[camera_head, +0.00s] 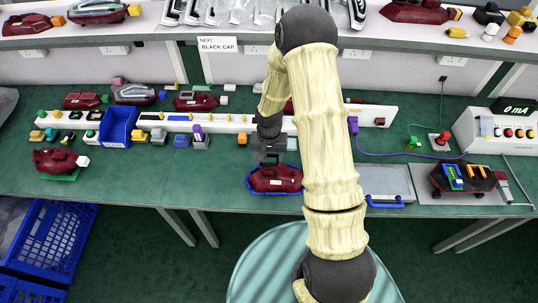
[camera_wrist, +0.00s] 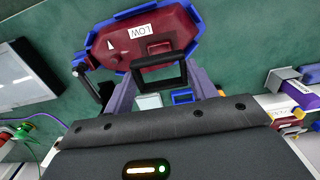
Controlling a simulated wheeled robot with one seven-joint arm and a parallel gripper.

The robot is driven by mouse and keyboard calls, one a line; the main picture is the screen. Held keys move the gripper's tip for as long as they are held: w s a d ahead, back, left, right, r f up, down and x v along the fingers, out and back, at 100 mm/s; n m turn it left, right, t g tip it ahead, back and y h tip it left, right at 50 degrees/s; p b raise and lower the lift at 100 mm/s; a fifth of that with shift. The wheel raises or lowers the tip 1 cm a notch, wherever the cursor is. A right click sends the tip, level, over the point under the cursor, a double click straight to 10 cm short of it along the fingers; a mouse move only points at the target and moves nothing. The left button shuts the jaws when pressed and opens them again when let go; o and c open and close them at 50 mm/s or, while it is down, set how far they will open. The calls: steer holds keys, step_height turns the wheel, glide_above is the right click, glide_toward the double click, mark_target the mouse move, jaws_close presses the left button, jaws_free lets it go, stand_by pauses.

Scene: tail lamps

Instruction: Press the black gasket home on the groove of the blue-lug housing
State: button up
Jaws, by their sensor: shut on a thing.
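A dark red housing (camera_head: 275,180) with a blue surround lies on the green bench, below my gripper (camera_head: 270,160). In the wrist view the housing (camera_wrist: 118,46) shows a white LOW label, an arrow mark and blue edging. My gripper (camera_wrist: 162,84) has its purple fingers shut on the black gasket (camera_wrist: 160,61), a rectangular open frame. The gasket overlaps the near edge of the housing in this view. I cannot tell whether it touches the housing, and the groove is not clearly visible. A small blue frame and a pale block show between the fingers.
A grey tray (camera_head: 386,181) with a blue handle is right of the housing. A blue bin (camera_head: 118,127) and a white strip with small parts stand behind. Another red housing (camera_head: 60,161) is at left. A meter box (camera_head: 503,126) is at right.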

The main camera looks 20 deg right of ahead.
mark_target(269, 171)
steer(key=shift+f+b, duration=2)
steer(key=shift+f, duration=0.85)
steer(key=shift+d+f+b, duration=0.1)
steer(key=shift+f+b, duration=0.75)
steer(key=shift+f, duration=0.25)
steer(key=o, duration=1)
step_height(269, 171, up, 17)
steer(key=shift+r+b, duration=0.2)
steer(key=shift+b, duration=0.25)
